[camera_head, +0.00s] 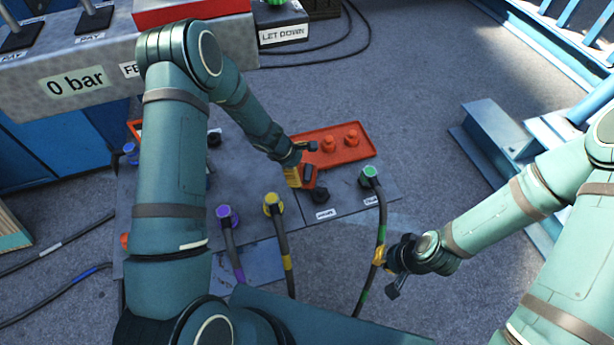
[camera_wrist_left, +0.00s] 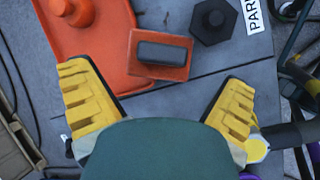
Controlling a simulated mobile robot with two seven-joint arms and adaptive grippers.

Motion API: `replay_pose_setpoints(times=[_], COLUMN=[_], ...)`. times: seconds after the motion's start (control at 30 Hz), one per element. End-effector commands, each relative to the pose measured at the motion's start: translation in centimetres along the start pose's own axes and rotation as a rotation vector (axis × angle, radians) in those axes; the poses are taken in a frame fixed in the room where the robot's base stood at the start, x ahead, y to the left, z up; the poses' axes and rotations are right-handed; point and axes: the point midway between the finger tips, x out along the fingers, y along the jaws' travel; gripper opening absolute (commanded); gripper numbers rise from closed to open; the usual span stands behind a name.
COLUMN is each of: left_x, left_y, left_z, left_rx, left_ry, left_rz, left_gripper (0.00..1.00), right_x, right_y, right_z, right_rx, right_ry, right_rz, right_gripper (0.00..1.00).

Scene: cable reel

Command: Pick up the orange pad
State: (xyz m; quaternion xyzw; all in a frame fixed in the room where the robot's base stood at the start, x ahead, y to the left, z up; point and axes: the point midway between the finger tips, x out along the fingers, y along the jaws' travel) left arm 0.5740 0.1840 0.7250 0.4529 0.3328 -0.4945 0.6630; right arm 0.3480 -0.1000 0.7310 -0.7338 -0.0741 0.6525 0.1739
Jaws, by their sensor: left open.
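The orange pad (camera_wrist_left: 145,68) is a small block with a dark grey bar on top, at the upper middle of the left wrist view. It lies at the near edge of the orange tray (camera_wrist_left: 95,45). In the head view the pad (camera_head: 309,178) is partly hidden by my left gripper (camera_head: 299,171). My left gripper is open, its yellow fingers (camera_wrist_left: 160,103) on either side and short of the pad in the wrist view, with nothing between them. My right gripper (camera_head: 388,272) is beside a green-banded cable; I cannot tell whether it grips it.
The tray (camera_head: 357,153) holds orange knobs (camera_head: 328,143). A dark hexagonal fitting (camera_head: 320,195) sits beside the pad. Cables with purple (camera_head: 227,214), yellow (camera_head: 272,202) and green (camera_head: 369,173) ends rise near the panel's front.

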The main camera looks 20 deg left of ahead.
Motion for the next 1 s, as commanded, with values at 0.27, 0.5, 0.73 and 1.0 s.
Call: replay_pose_setpoints(times=[0.27, 0.5, 0.73, 1.0], left_x=[2.8, 5.3, 5.2, 5.2], left_y=[-0.3, -0.3, -0.2, -0.2], left_z=[-0.5, -0.5, -0.5, -0.5], left_rx=[0.0, 0.001, 0.0, 0.0], left_ry=[0.0, 0.0, 0.0, 0.0], left_rz=[-0.002, 0.0, 0.0, 0.0], left_gripper=[1.0, 1.0, 0.86, 0.26], right_x=[1.0, 1.6, 1.5, 1.5], right_y=[0.4, 0.6, 0.6, 0.6], right_z=[-0.1, -0.2, -0.2, -0.2], right_rx=[-0.001, -0.001, -0.001, -0.001], right_ry=[0.005, 0.009, 0.009, 0.009], right_rz=[0.0, 0.0, 0.0, 0.0], right_gripper=[0.0, 0.0, 0.0, 0.0])
